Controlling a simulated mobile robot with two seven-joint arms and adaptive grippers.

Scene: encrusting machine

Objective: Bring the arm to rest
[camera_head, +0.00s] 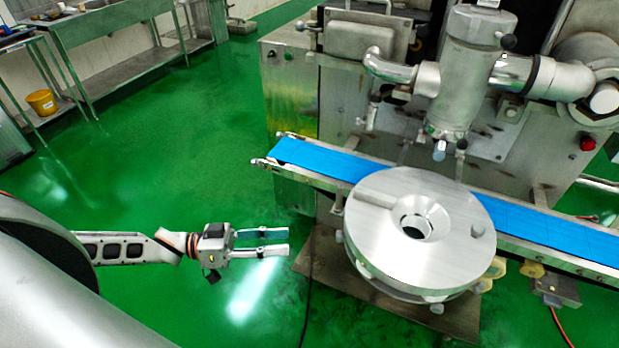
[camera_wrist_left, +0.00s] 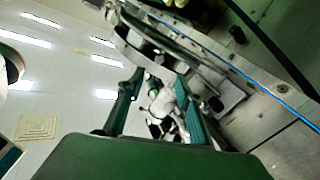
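My left gripper (camera_head: 286,241) reaches in from the left in the head view, over the green floor and left of the round steel disc. Its two fingers point right, stand apart and hold nothing. In the left wrist view the gripper (camera_wrist_left: 158,77) also shows its two green-padded fingers spread, with a gap between them. Behind the gap are small white and dark parts that I cannot make out. My right gripper is in neither view.
The encrusting machine (camera_head: 460,85) fills the right side, with a blue conveyor belt (camera_head: 325,160) and a round steel disc (camera_head: 385,240) in front. A steel table (camera_head: 110,22) and a yellow bucket (camera_head: 42,102) stand far left. The green floor (camera_head: 170,150) between is clear.

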